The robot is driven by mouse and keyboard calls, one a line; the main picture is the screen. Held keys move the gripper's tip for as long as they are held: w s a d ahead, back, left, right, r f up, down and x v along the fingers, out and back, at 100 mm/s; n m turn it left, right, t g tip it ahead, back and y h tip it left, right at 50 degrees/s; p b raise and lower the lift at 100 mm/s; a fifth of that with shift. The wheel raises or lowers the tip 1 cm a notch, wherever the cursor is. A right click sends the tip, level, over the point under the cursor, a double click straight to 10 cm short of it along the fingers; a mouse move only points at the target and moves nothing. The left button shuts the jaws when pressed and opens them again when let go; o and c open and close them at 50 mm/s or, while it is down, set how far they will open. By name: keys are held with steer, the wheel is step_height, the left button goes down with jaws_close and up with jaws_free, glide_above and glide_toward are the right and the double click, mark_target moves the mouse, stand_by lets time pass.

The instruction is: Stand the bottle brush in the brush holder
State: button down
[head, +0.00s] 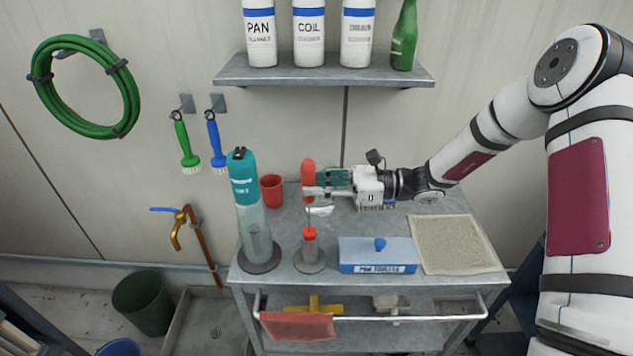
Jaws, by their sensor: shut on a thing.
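The bottle brush (308,170) has a red-orange handle, a thin shaft and a red part at its lower end. My gripper (313,191) is shut on its handle and holds it upright over the cart top. The brush holder (310,261) is a grey cylinder on a round base, directly below the brush. The red lower part (310,235) is at the holder's top opening. I cannot tell how far it is inside, or whether it touches the rim.
A teal-topped bottle (256,220) stands close left of the holder. A red cup (271,190) is behind it. A blue-grey box (377,256) stands right of the holder, with a beige mat (455,244) beyond. A shelf (325,72) with bottles hangs above.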

steer(key=shift+f, duration=0.2)
steer(key=c, duration=1.2)
jaws_free()
steer(key=shift+c, duration=0.2)
steer(key=d, duration=1.2)
steer(key=shift+s+r, duration=0.15)
steer(key=shift+s, duration=0.1)
